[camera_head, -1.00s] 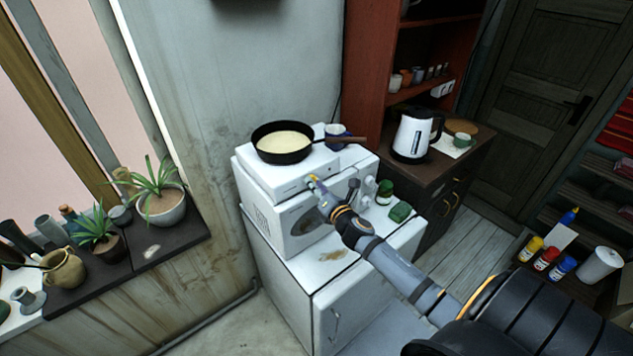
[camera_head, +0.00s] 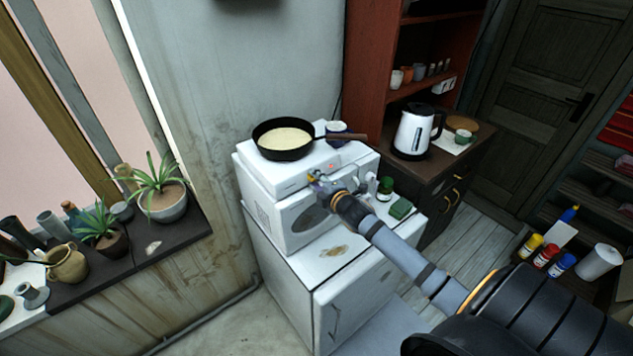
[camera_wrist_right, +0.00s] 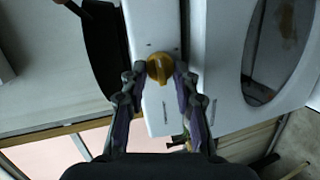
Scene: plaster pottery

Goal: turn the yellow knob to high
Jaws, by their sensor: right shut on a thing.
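The yellow knob (camera_wrist_right: 160,68) sits on the white front panel of the hot plate (camera_head: 262,178), which stands on a white microwave-like appliance. In the right wrist view my right gripper (camera_wrist_right: 160,72) has one finger on each side of the knob, shut on it. In the head view the right gripper (camera_head: 314,178) reaches the panel and mostly hides the knob. A small red light (camera_head: 331,165) shows on the panel. The knob's setting marks are too small to read. My left gripper is in neither view.
A black frying pan (camera_head: 284,140) with pale contents sits on top of the hot plate, its handle pointing right. A green jar (camera_head: 385,186) and a green sponge (camera_head: 401,208) lie right of the arm. A kettle (camera_head: 414,132) stands on the cabinet.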

